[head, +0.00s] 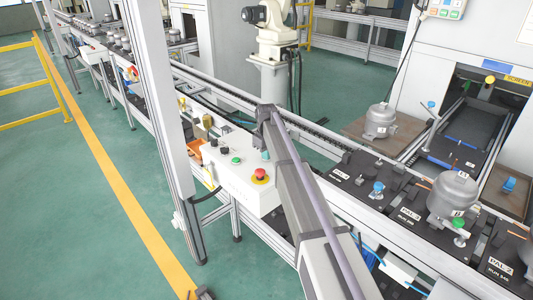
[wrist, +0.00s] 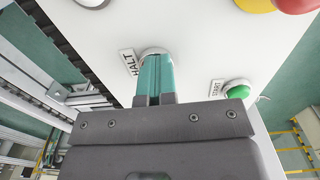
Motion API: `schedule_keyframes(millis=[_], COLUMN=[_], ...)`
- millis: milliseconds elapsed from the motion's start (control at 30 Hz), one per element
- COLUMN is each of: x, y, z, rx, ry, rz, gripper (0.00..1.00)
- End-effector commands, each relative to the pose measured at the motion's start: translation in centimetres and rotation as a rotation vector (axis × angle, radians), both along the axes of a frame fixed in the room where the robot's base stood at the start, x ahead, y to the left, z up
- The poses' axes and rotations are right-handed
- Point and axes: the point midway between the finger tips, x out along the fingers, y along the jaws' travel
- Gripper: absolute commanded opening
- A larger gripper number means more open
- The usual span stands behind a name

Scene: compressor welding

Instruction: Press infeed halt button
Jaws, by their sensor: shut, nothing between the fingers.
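The white control box (head: 240,190) stands on the conveyor's near side in the head view. In the wrist view its HALT label (wrist: 128,63) sits beside a button whose pale rim (wrist: 153,51) shows just past my fingertips. The button's cap is hidden behind them. My gripper (wrist: 155,62) has teal fingers shut together, empty, pointing at that button; I cannot tell whether they touch it. In the head view my gripper (head: 265,155) is mostly hidden by my arm at the box. The green START button (wrist: 238,92) with its label (wrist: 217,88) lies to the right.
A red emergency stop on a yellow base (head: 260,176) is on the same box, near my arm. Black knobs (head: 218,147) sit at its far left. The conveyor with pallets (head: 365,172) and compressors (head: 453,193) runs behind and to the right. Green floor (head: 110,220) is open at left.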

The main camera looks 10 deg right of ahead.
Motion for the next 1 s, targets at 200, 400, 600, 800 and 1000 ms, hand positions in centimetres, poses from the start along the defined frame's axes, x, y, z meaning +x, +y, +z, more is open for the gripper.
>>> schedule_keyframes(millis=[200, 400, 600, 800, 1000], x=[-0.5, -0.7, -0.7, -0.7, -0.7], y=[0.1, 0.2, 0.2, 0.2, 0.2], z=[3.4, 8.7, 13.5, 15.0, 14.8], rx=[0.0, 0.0, 0.0, 0.001, 0.001], ry=[-0.005, -0.01, -0.01, -0.011, -0.011], rz=[0.0, 0.0, 0.0, 0.001, 0.001], gripper=[0.0, 0.0, 0.0, 0.0, 0.0])
